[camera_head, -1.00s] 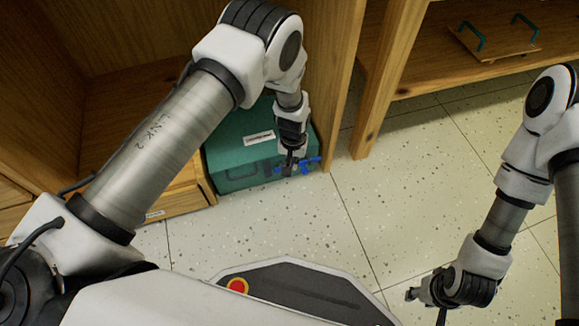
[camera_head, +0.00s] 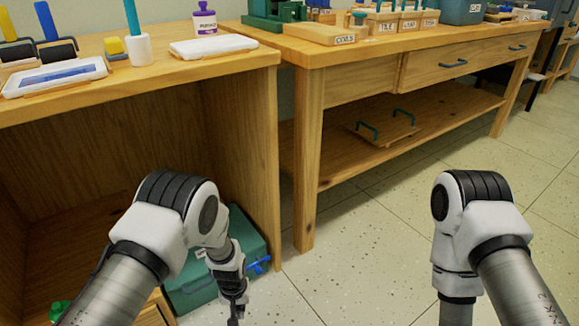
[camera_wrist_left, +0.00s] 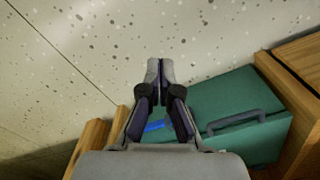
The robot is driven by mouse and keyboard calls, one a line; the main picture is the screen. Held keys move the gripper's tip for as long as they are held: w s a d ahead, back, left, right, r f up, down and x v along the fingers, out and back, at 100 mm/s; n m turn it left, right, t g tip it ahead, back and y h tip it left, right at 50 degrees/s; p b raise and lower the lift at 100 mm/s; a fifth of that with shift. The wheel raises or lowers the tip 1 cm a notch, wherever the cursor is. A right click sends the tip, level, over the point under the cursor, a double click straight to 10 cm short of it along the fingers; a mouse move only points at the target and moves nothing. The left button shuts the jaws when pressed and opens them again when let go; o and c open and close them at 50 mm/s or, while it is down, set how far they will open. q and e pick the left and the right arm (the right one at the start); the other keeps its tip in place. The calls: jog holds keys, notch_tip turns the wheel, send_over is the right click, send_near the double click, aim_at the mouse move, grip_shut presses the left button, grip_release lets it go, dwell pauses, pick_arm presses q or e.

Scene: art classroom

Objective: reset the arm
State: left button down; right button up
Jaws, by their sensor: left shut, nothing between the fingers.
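My left gripper (camera_head: 233,312) hangs pointing down in front of the green box in the head view, partly cut off by the bottom edge. In the left wrist view its fingers (camera_wrist_left: 160,70) are together with nothing between them, over the speckled floor. My right arm (camera_head: 470,240) bends downward at the right of the head view; its gripper is below the frame.
A green box (camera_head: 182,288) with a handle stands low by the wooden cabinet (camera_head: 262,150), with a blue object (camera_head: 259,265) beside it. Art supplies cover the cabinet top and the workbench (camera_head: 375,55). The tiled floor (camera_head: 375,235) between my arms is clear.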

pick_arm(q)
jog(key=s+a+r+p, duration=0.2)
jog(key=s+a+r, duration=0.15)
jog(key=s, duration=0.65)
jog(key=s+a+r+p, duration=0.15)
jog(key=s+a, duration=0.25)
jog(key=s, duration=0.6)
jog(key=s+a+r+p, duration=0.1)
jog(key=s+a+r, duration=0.3)
jog(key=s, duration=0.5)
notch_tip(320, 180, up, 37)
jog(key=w+p, duration=0.1)
jog(key=p, duration=3.7)
jog(key=shift+w+r, duration=0.2)
jog(key=shift+w, duration=0.1)
pick_arm(e)
notch_tip(320, 180, up, 44)
jog(key=shift+w, duration=0.35)
